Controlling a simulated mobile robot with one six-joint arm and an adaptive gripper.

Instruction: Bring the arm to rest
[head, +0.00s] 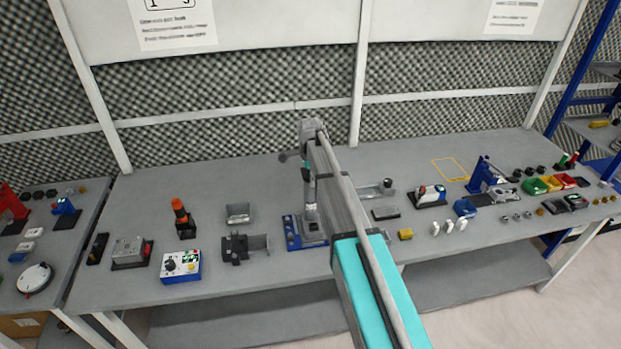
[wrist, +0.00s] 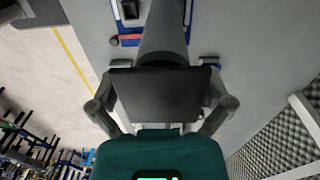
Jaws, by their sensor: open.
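My gripper (wrist: 166,63) is open, its two fingers spread apart in the wrist view. A dark grey cylinder (wrist: 163,30) stands beyond the fingers, in line with the gap between them; I cannot tell whether they touch. In the head view my arm reaches over the long grey workbench (head: 190,312) and its far end bends down above a blue-based device (head: 292,232). The fingers are hard to make out there. The blue edge of the device also shows in the wrist view (wrist: 132,41).
An orange-and-black item (head: 182,217), a blue-white control box (head: 181,265) and a grey bracket (head: 240,248) stand left of the device. A foam wall (head: 220,95) closes the back.

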